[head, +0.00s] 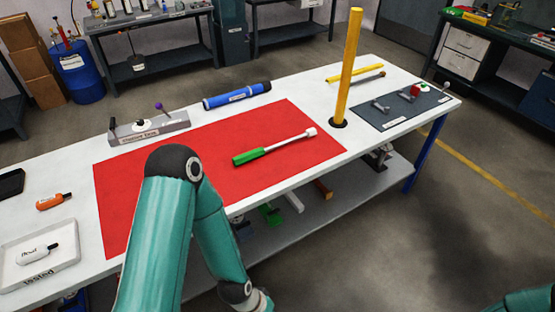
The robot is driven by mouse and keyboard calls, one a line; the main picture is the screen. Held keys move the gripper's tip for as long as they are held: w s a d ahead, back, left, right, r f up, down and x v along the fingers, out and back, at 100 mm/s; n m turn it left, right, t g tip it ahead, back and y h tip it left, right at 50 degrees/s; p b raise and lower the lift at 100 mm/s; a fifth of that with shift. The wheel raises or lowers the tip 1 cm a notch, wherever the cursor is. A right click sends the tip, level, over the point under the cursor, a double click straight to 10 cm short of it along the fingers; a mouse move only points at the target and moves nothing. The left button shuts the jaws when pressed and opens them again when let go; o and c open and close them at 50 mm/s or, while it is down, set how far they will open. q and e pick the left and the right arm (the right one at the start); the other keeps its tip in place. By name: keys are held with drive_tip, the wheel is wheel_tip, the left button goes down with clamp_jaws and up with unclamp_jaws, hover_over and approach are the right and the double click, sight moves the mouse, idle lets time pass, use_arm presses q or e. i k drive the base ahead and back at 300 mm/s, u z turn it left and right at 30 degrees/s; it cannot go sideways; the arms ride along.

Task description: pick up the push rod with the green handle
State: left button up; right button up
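The push rod with the green handle (249,157) lies on the red mat (130,215) on the white table. Its metal shaft (285,143) points up and right and ends in a white tip (311,132). Nothing is touching it. My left arm is at the lower middle, in front of the mat and below the rod. The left gripper is out of the picture or hidden beyond the bottom edge. Only a small part of my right arm shows at the bottom right corner; its gripper is out of frame.
A tall yellow tube (347,70) stands upright right of the mat. A blue cylinder (237,95) and a labelled grey holder (150,127) lie behind it. A dark mat (400,113) with small parts is at right. A white tray (68,275) and an orange item (52,202) are at left.

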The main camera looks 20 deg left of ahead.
sight(245, 158)
drive_tip(key=u, duration=0.2)
drive_tip(key=i, duration=0.9)
drive_tip(key=z, duration=0.1)
